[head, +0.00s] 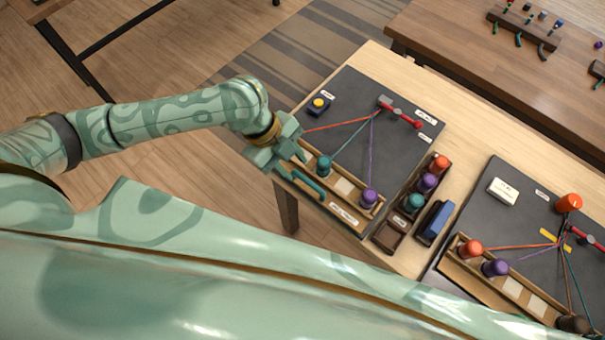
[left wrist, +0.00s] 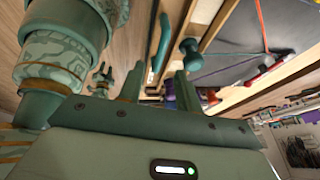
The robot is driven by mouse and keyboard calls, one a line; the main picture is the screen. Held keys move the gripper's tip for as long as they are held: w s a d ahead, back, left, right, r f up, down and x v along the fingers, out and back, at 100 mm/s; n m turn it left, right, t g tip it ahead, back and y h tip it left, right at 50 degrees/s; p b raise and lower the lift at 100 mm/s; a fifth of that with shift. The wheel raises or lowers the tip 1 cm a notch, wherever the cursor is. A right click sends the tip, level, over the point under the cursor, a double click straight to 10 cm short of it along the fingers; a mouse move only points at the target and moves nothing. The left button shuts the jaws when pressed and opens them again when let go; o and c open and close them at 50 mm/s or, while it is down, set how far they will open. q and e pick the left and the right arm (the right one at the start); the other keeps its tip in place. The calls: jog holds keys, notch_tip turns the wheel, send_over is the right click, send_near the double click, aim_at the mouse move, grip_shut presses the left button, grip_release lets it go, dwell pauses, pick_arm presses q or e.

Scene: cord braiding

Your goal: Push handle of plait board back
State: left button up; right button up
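The left plait board (head: 345,100) is a dark panel on the pale table, with a wooden bobbin rack along its near edge. Its teal handle (head: 307,185) is a bar at the near left edge, beside the rack. A teal bobbin (head: 324,165) and a purple bobbin (head: 369,197) stand in the rack. My left gripper (head: 291,146) is over the board's left edge, just beyond the handle. In the left wrist view its fingers (left wrist: 158,88) are apart with nothing seen between them; a teal bar, likely the handle (left wrist: 163,42), lies ahead.
A red clamp (head: 400,112) holds the cords at the board's far side, near a yellow button (head: 319,103). A bobbin tray (head: 390,237) and a blue block (head: 434,221) stand to the right. Another board (head: 520,230) with bobbins lies further right.

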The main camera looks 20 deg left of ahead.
aim_at(305, 179)
pick_arm(q)
jog(key=b+x, duration=0.1)
jog(key=x, duration=0.3)
jog(key=shift+f, duration=0.35)
jog(key=shift+w+d+f, duration=0.1)
jog(key=shift+d+f, duration=0.15)
jog(key=shift+f, duration=0.05)
pick_arm(e)
jog(key=shift+s+d+f, duration=0.1)
jog(key=shift+d+f, duration=0.35)
jog(key=shift+f, duration=0.35)
pick_arm(q)
jog(key=shift+c, duration=0.3)
grip_shut()
jog(key=w, duration=0.1)
jog(key=w+d, duration=0.1)
jog(key=w, duration=0.2)
jog(key=shift+w+d, duration=0.3)
pick_arm(e)
jog(key=shift+a+r, duration=0.1)
jog(key=shift+a, duration=0.15)
pick_arm(q)
jog(key=shift+o, duration=0.3)
grip_release()
jog(key=shift+w+d, duration=0.1)
